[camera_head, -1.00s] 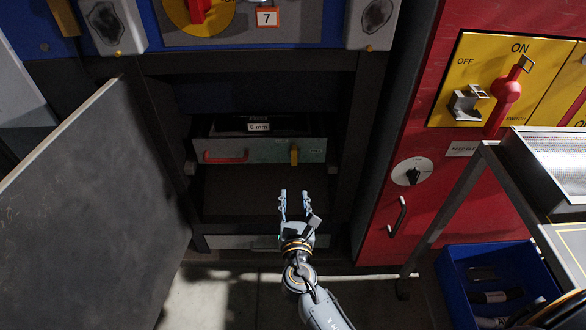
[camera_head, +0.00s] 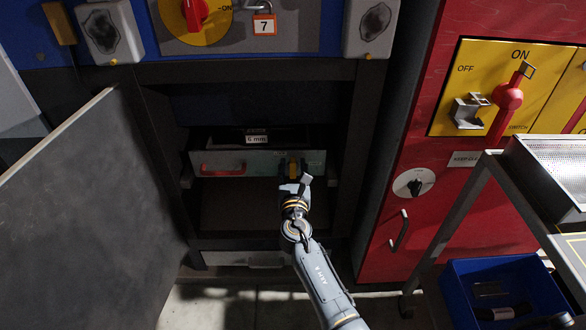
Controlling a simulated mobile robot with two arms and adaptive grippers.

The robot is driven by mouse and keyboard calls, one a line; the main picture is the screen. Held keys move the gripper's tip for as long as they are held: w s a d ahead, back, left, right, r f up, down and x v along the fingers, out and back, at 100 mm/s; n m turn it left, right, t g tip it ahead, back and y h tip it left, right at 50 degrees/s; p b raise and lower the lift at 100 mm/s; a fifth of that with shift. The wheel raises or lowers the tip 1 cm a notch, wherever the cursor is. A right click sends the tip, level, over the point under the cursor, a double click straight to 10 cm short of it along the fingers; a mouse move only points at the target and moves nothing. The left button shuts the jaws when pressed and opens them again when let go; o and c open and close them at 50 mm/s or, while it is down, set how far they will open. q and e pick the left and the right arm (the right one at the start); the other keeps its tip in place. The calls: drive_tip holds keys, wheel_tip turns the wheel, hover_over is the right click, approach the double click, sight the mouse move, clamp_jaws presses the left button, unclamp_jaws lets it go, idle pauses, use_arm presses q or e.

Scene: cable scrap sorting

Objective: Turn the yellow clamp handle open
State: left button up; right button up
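The yellow clamp handle (camera_head: 293,171) stands upright on the right part of the grey-green drawer front, inside the open cabinet. My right gripper (camera_head: 293,168) is at the handle, with its dark, shaded fingers on either side of it. The fingers partly hide the handle, and I cannot tell whether they touch or grip it. The drawer (camera_head: 262,160) has a "6 mm" label behind its front and a red pull handle (camera_head: 223,170) at its left. My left gripper is not in view.
A grey cabinet door (camera_head: 95,205) stands open at the left. A padlocked red switch (camera_head: 195,14) is above the drawer.

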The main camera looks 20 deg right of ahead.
drive_tip(key=shift+w, duration=0.2)
clamp_jaws()
